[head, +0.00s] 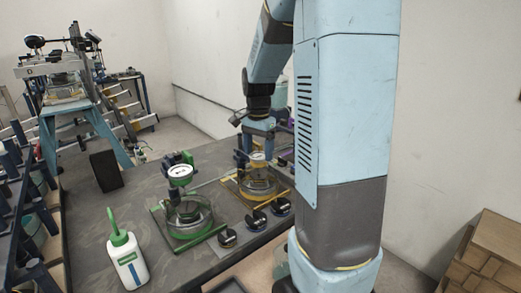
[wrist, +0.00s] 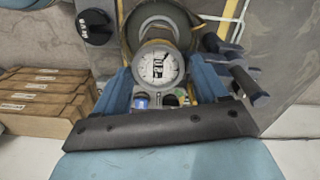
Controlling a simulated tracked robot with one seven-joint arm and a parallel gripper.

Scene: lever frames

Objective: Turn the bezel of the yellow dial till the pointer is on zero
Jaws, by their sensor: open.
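The yellow dial (head: 258,157) stands on a yellow-edged frame over a glass bowl on the dark table. In the wrist view its round white dial face (wrist: 159,64) shows dark markings and a grey bezel. The pointer's reading is too small to make out. My gripper (head: 257,143) is just above the yellow dial in the head view. In the wrist view its two blue fingers stand open on either side of the dial, left and right. I cannot tell whether either finger touches the bezel.
A green dial (head: 180,172) on a similar green frame stands to the left. A white bottle with a green top (head: 127,258) is at the table's front left. A black block (head: 106,170) stands behind it. Small dark round knobs (head: 256,220) lie in front of the yellow frame. Cardboard boxes (head: 490,260) are at right.

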